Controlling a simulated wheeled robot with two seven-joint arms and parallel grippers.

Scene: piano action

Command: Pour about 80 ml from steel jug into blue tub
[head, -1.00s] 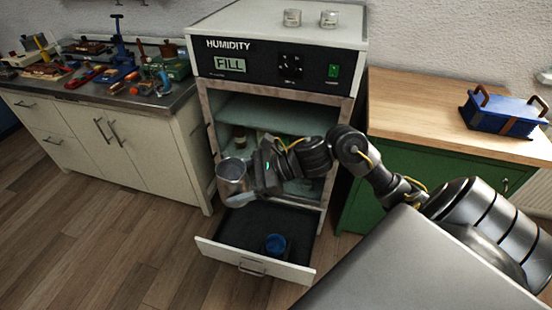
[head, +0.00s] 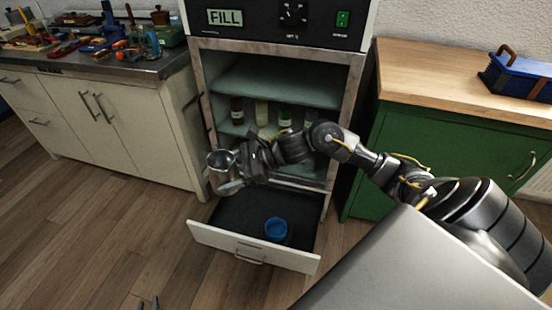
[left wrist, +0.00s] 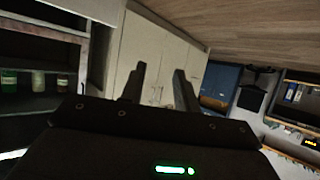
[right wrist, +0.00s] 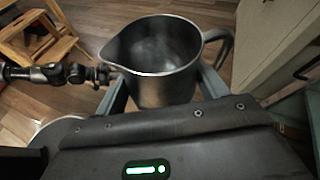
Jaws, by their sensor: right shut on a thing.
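The steel jug (head: 221,171) is held by my right gripper (head: 238,168), high and to the left of the blue tub in the head view. In the right wrist view the jug (right wrist: 160,75) sits between the fingers, its mouth and grey inside showing; I cannot tell the liquid level. It looks about upright. The blue tub (head: 276,229) stands in the open drawer, apart from the jug.
The open drawer (head: 235,243) is below the humidity cabinet (head: 357,90), whose shelf holds several bottles (head: 285,118). A white cupboard (head: 110,125) with tools stands left. Floor left of the drawer is clear.

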